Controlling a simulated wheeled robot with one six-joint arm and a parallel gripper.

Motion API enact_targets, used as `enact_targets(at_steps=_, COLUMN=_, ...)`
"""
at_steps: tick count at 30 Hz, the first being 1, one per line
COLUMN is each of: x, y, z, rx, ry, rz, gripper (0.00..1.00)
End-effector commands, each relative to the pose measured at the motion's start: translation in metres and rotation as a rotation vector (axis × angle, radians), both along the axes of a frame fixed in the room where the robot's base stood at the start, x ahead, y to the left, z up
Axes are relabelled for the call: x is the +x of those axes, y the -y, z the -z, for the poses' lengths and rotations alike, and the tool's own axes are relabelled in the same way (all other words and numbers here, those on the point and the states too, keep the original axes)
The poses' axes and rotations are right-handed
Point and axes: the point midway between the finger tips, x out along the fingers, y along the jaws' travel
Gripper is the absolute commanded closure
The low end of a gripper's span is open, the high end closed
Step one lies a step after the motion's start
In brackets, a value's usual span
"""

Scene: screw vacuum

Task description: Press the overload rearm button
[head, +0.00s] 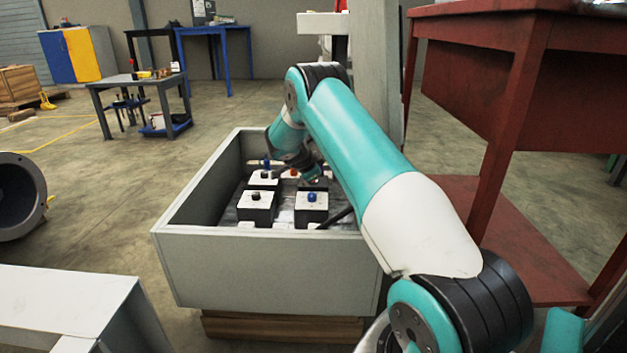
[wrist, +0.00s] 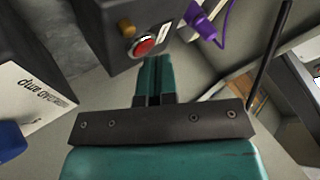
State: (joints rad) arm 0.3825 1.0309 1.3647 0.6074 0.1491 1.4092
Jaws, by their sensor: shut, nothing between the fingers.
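In the wrist view my gripper (wrist: 157,62) is shut and empty, its teal fingers together. The fingertips appear just below a red round button (wrist: 145,47) on the face of a dark box (wrist: 95,30). I cannot tell whether they touch it. A small brass-coloured knob (wrist: 126,28) and a white label (wrist: 163,38) are beside the red button. The label is too small to read, so I cannot confirm which is the overload rearm button. In the head view my gripper (head: 310,174) is low inside the open grey cabinet (head: 265,270), partly hidden by my arm.
White-topped boxes with a black knob (head: 255,196) and a blue knob (head: 311,197) stand in the cabinet. A purple plug (wrist: 203,25) and a dark rod (wrist: 270,60) are right in the wrist view. A red table (head: 500,140) stands at right.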

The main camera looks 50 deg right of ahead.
Motion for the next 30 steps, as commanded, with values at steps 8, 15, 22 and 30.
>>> enact_targets(at_steps=8, x=0.000, y=0.000, z=-0.012, rx=0.000, ry=0.000, rz=0.000, gripper=1.00)
enact_targets(at_steps=15, x=0.000, y=0.000, z=-0.012, rx=0.000, ry=0.000, rz=0.000, gripper=1.00)
enact_targets(at_steps=22, x=0.000, y=0.000, z=-0.027, rx=0.000, ry=0.001, rz=0.000, gripper=1.00)
enact_targets(at_steps=30, x=0.000, y=0.000, z=-0.055, rx=0.000, ry=0.001, rz=0.001, gripper=1.00)
